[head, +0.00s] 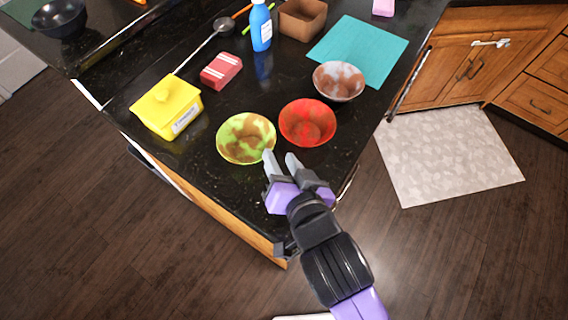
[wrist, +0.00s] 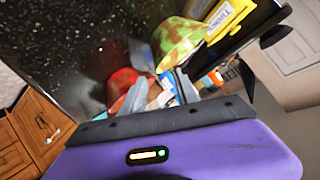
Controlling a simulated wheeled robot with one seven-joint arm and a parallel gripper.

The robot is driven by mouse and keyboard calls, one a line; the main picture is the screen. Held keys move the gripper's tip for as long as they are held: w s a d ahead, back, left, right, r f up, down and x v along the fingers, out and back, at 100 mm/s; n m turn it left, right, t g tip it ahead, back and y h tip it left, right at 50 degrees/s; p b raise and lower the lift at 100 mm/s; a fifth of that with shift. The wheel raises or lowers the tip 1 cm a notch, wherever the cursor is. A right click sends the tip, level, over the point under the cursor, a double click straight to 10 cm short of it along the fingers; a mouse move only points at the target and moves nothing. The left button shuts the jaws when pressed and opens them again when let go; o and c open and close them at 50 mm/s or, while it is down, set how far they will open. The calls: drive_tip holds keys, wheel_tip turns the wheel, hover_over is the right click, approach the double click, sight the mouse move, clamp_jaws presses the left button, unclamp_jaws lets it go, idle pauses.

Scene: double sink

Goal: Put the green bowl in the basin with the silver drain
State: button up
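The green bowl (head: 246,137), with brown patches inside, stands upright near the front corner of the black counter. It also shows at the top of the wrist view (wrist: 180,42). My gripper (head: 279,156) is just to the right of the green bowl's near rim in the head view. Its two fingers are apart with nothing between them, as the wrist view also shows (wrist: 160,84). I cannot tell whether a finger touches the bowl. No basin or silver drain is visible in either view.
A red bowl (head: 307,122) stands close right of the green bowl, with a white-brown bowl (head: 339,81) behind it. A yellow lidded box (head: 167,105) is at left.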

drive_tip(key=shift+v, duration=1)
drive_tip(key=shift+n, duration=0.4)
drive_tip(key=s+d+f, duration=0.2)
drive_tip(key=d, duration=0.1)
drive_tip(key=s+d+f, duration=0.1)
drive_tip(key=s, duration=0.1)
drive_tip(key=shift+d, duration=0.25)
drive_tip(key=s+d+n+t+h, duration=0.1)
drive_tip(key=s+d, duration=0.5)
drive_tip(key=s, duration=0.1)
drive_tip(key=shift+s+f, duration=0.2)
drive_tip(key=shift+f, duration=0.3)
drive_tip(key=s+d+r+h, duration=0.1)
drive_tip(key=s+d, duration=0.1)
drive_tip(key=s, duration=0.2)
drive_tip(key=s+d+r+t, duration=0.1)
drive_tip(key=s+d+r, duration=0.1)
drive_tip(key=s+d, duration=0.1)
drive_tip(key=s+d+r+n+h, duration=0.1)
drive_tip(key=s+d, duration=0.1)
drive_tip(key=s, duration=0.2)
drive_tip(key=shift+s+d+r+h, duration=0.2)
drive_tip(key=shift+s+r+h, duration=0.1)
drive_tip(key=shift+s, duration=0.1)
drive_tip(key=shift+c, duration=0.3)
drive_tip(key=shift+s+d+r, duration=0.1)
drive_tip(key=shift+s+r, duration=0.1)
drive_tip(key=shift+s, duration=0.05)
drive_tip(key=c, duration=0.5)
drive_tip(key=shift+o, duration=0.2)
